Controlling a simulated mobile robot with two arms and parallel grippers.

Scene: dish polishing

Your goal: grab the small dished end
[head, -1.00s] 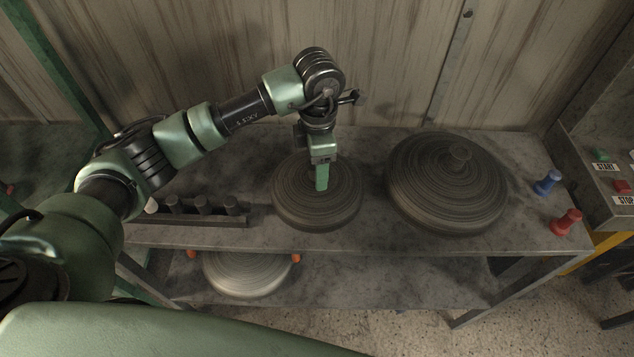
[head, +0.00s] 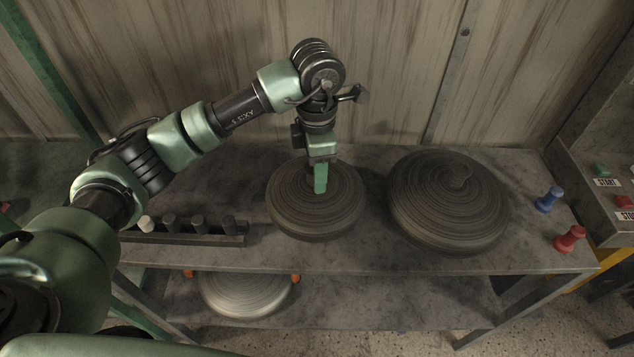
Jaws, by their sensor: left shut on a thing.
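The small dished end (head: 292,212) is a dark grey, ring-grooved dome on the bench top, left of the larger one. My left gripper (head: 320,180) points straight down over its centre, with its green fingers closed on the middle of the dome. The knob it grips is hidden behind the fingers. The dished end appears to rest on or just above the bench; I cannot tell which. My right gripper is not in view.
A larger dished end (head: 450,215) stands close on the right. A rack (head: 190,240) with several dark pegs lies left. A paler dished end (head: 245,296) sits on the lower shelf. Blue (head: 549,199) and red (head: 570,239) handles stand at the bench's right end, near a start-stop panel (head: 610,195).

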